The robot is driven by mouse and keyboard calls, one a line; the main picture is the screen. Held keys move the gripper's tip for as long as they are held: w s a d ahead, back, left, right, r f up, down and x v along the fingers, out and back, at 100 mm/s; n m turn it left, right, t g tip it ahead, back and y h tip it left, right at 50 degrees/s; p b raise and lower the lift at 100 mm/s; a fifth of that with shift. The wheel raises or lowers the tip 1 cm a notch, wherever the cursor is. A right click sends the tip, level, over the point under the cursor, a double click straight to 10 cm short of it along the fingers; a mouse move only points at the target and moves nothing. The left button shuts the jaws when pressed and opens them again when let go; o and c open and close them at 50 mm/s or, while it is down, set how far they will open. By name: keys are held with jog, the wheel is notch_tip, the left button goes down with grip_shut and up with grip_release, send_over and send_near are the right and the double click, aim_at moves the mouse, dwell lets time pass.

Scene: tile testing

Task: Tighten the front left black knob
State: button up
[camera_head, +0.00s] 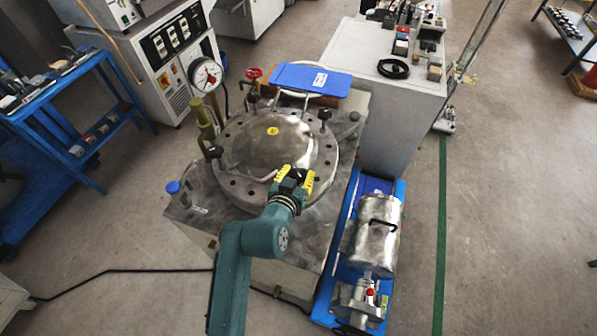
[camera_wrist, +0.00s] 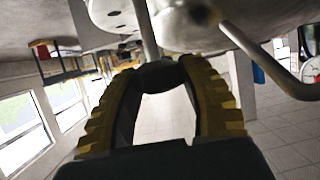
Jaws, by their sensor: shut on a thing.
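The round metal vessel lid (camera_head: 262,145) sits on a ring flange (camera_head: 240,190) with black knobs around its rim. My gripper (camera_head: 296,174), with yellow fingers, is at the front right of the rim in the head view. It is shut on a black knob (camera_wrist: 160,75), which shows between the fingertips in the wrist view, below a metal stem (camera_wrist: 146,36). In the head view the fingers mostly hide this knob. Another black knob (camera_head: 215,152) stands at the left of the rim, one (camera_head: 325,115) at the back right and one (camera_head: 253,97) at the back left.
A pressure gauge (camera_head: 206,75) and a brass-coloured post (camera_head: 204,122) stand left of the lid. A blue board (camera_head: 311,79) lies behind it. A metal cylinder (camera_head: 376,235) on a blue base stands at the right. A curved metal handle (camera_wrist: 262,62) is close to my gripper.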

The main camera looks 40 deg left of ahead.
jog(key=shift+f+m+h, duration=0.15)
jog(key=shift+m+h, duration=0.25)
jog(key=shift+h, duration=0.1)
jog(key=o, duration=1.2)
jog(key=v, duration=1.2)
jog(key=shift+s+f, duration=0.1)
jog(key=shift+s, duration=0.05)
